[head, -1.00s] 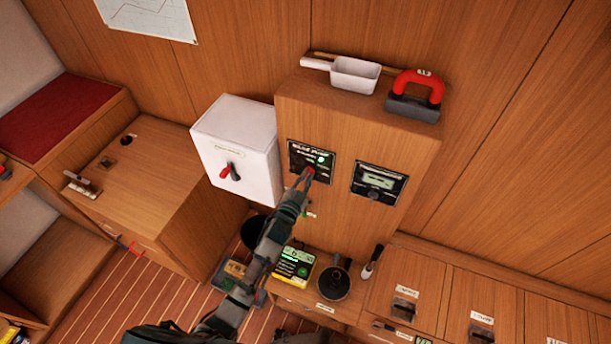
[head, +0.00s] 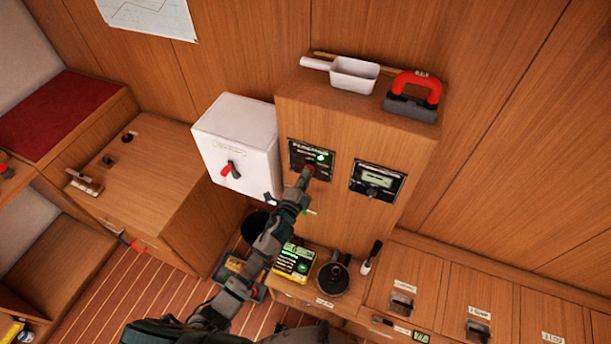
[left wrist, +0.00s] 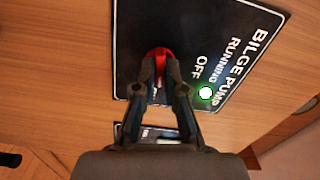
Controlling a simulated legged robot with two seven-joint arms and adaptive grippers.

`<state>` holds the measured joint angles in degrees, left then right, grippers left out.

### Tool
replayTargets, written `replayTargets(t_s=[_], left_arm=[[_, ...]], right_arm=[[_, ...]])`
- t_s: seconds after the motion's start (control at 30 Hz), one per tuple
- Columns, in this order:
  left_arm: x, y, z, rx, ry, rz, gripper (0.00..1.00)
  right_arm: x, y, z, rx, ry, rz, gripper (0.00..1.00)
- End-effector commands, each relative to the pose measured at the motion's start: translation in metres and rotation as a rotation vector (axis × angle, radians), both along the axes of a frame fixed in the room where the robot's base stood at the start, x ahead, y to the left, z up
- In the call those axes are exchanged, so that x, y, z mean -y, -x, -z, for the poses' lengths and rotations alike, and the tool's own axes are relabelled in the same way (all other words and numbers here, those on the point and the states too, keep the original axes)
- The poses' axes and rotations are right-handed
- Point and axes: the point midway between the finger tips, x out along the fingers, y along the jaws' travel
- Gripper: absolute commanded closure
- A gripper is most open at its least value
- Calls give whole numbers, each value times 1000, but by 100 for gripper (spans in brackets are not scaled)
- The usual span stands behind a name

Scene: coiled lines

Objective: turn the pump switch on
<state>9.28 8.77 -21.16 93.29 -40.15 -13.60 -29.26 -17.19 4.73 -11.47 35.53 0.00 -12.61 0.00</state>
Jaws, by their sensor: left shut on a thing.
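The bilge pump panel (head: 323,158) is a black plate on the front of the wooden cabinet, with a lit green lamp (head: 321,157). In the left wrist view the panel (left wrist: 205,30) reads "BILGE PUMP", "RUNNING" and "OFF", and the lamp (left wrist: 205,93) glows. My left gripper (head: 308,174) is at the panel's lower edge. In the left wrist view its fingers (left wrist: 160,75) are shut on the red switch knob (left wrist: 158,55), which they partly hide. The knob's exact setting is hard to read. My right gripper is not in view.
A second black panel (head: 378,181) with a display sits right of the pump panel. A white box (head: 238,140) with a red-handled switch is at the left. A scoop (head: 354,75) and a red-handled tool (head: 415,92) lie on the cabinet top.

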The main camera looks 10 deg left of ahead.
Motion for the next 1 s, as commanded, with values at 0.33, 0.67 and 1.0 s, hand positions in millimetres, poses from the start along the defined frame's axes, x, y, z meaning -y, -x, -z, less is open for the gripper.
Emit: replayTargets(t_s=[0.33, 0.67, 1.0], left_arm=[[2, 1, 3, 27, -151, 3, 100], [3, 1, 4, 31, -187, 4, 100], [3, 2, 5, 29, -187, 4, 72]], right_arm=[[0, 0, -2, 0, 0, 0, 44], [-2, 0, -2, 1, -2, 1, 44], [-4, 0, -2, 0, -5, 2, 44]])
